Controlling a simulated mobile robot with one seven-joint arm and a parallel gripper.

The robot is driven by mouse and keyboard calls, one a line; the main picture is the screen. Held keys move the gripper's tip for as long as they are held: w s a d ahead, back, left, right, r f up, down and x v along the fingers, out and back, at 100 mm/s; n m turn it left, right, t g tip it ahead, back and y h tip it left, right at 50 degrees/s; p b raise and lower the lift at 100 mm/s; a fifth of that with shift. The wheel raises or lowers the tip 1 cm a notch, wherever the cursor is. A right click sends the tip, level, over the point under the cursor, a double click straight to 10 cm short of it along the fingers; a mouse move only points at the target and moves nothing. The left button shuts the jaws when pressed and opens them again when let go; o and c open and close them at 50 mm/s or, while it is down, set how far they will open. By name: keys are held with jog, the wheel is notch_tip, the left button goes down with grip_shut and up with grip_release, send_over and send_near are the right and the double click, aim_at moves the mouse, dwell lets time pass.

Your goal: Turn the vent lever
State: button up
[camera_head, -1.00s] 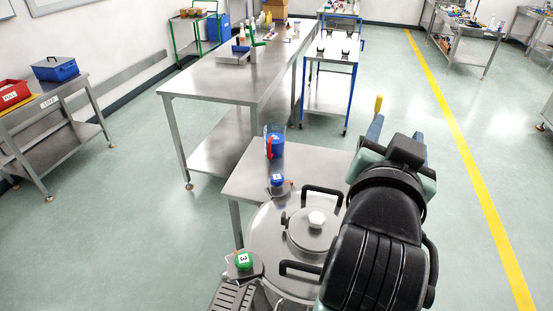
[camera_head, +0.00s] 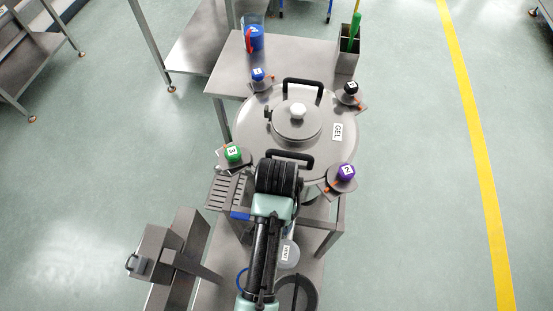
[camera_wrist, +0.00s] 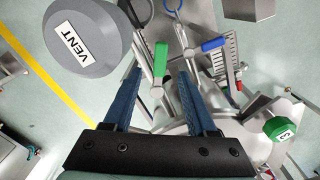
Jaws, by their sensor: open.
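In the wrist view a grey round body (camera_wrist: 82,62) carries a VENT label at upper left; it also shows in the head view (camera_head: 287,253), partly beside my arm. A lever with a green handle (camera_wrist: 160,56) is just right of it, and a lever with a blue handle (camera_wrist: 213,44) is further right. Which lever is the vent lever is not marked clearly. My gripper (camera_wrist: 159,76) is open, its two blue fingers pointing towards the green handle, which appears between the fingertips. I cannot tell whether they touch. In the head view my arm hides the gripper and green lever.
A steel vessel (camera_head: 252,122) labelled GEL has several coloured knobs on its rim, including green (camera_head: 233,153) and purple (camera_head: 346,172). Open floor lies to the right.

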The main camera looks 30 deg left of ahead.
notch_tip(320, 180, down, 6)
jog(key=shift+f+p, duration=0.25)
jog(key=shift+p, duration=0.1)
grip_shut()
dwell(1.4)
